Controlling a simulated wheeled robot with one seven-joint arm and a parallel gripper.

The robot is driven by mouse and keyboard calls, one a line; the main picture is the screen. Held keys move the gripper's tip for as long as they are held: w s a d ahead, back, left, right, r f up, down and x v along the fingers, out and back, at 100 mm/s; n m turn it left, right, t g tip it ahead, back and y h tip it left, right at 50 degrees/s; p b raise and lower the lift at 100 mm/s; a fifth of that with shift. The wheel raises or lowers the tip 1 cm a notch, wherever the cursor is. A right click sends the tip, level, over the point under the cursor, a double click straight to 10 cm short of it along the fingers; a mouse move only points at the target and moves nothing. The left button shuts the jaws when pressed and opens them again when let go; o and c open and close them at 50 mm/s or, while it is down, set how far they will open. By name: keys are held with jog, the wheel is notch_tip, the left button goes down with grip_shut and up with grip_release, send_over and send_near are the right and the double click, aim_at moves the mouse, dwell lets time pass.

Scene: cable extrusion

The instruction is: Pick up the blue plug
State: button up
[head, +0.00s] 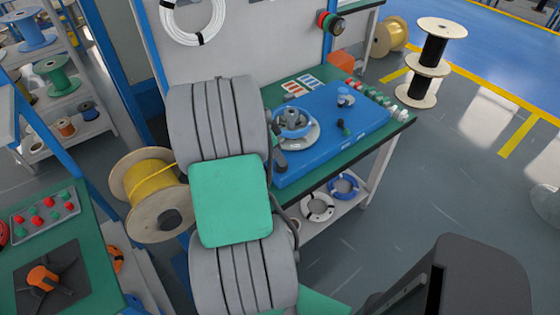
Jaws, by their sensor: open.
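A small light-blue plug-like piece (345,97) stands on the blue board (318,152) on the green-topped bench; it looks like the blue plug, though it is small in view. A dark piece with a green part (344,128) stands just in front of it. My gripper (279,152) shows only in part as dark fingers at the board's left edge, beside my grey arm. It is open, apart from the plug and to its left. My arm hides the rest of it.
A round fixture with a blue ring (294,124) sits on the board between my gripper and the plug. Several red, green and white connectors (370,92) line the bench's right edge. A yellow cable spool (151,190) stands left of my arm.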

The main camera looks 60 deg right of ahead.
jog(key=x, duration=0.2)
jog(key=shift+f, duration=0.3)
jog(key=shift+c, duration=0.5)
grip_shut()
